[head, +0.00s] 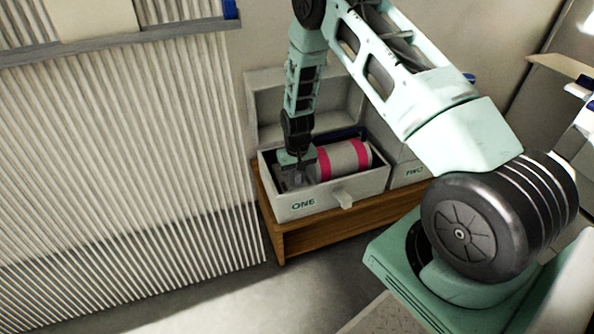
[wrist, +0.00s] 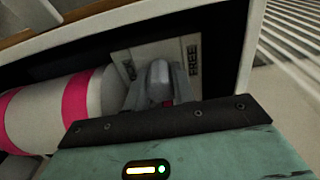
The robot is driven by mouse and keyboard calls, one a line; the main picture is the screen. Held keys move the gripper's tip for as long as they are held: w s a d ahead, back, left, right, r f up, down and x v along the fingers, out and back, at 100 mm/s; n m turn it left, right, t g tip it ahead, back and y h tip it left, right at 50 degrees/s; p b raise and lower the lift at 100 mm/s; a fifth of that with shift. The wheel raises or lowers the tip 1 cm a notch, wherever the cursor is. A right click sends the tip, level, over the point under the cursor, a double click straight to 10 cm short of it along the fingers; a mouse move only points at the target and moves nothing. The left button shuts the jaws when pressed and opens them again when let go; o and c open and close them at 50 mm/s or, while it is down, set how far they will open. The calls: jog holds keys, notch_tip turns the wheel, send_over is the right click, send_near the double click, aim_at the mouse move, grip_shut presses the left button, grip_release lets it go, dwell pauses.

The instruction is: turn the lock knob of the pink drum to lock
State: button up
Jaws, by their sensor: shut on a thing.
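The pink drum (head: 345,160), white with two pink bands, lies on its side in the open box marked ONE (head: 325,200). It also shows at the left of the wrist view (wrist: 38,112). My gripper (head: 298,172) reaches down into the box at the drum's left end. In the wrist view my gripper (wrist: 158,92) is shut on the grey lock knob (wrist: 160,76). A pale plate (wrist: 180,50) behind the knob reads FREE on its right side. Lettering on its left side is mostly hidden by the fingers.
The box stands on a wooden bench (head: 290,241), with its raised lid (head: 300,105) behind. A second box marked TWO (head: 408,172) stands close on the right. A ribbed panel (head: 120,150) fills the left side. The floor in front is clear.

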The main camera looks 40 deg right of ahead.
jog(key=shift+r+m+p, duration=0.1)
jog(key=shift+m+p, duration=0.35)
jog(key=shift+m, duration=0.35)
jog(key=o, duration=1)
notch_tip(320, 180, up, 17)
jog(key=p, duration=0.4)
jog(key=shift+r+p, duration=0.15)
jog(key=shift+p, duration=0.2)
